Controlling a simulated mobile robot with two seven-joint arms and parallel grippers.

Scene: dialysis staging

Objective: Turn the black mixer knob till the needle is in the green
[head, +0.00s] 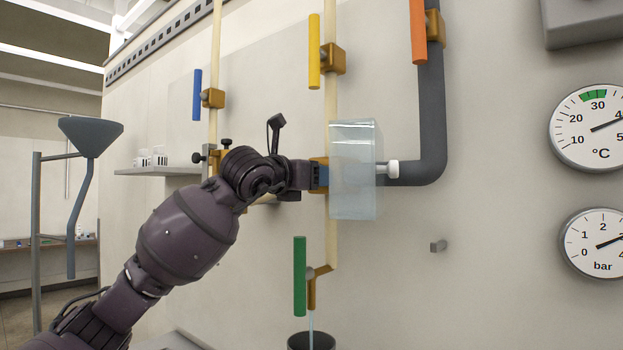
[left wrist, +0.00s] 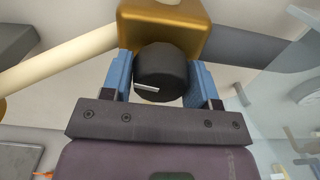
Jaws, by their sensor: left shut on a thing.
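The black mixer knob (left wrist: 162,72) sits on the front of a brass mixer body (left wrist: 163,28) in the left wrist view. Its white mark points to the left, tilted slightly. My left gripper (left wrist: 160,82) has one blue finger on each side of the knob and is shut on it. In the head view my left gripper (head: 318,177) is at the brass body and hides the knob. The temperature gauge (head: 590,145) has a green band around 30. Its needle points right, near 40, outside the green.
A clear bluish box (head: 355,205) stands right beside my left gripper. A pressure gauge (head: 600,250) hangs below the temperature gauge. Blue (head: 197,95), yellow (head: 314,50), orange (head: 418,30) and green (head: 299,275) handles sit on pipes. Water runs into a dark bucket (head: 311,341).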

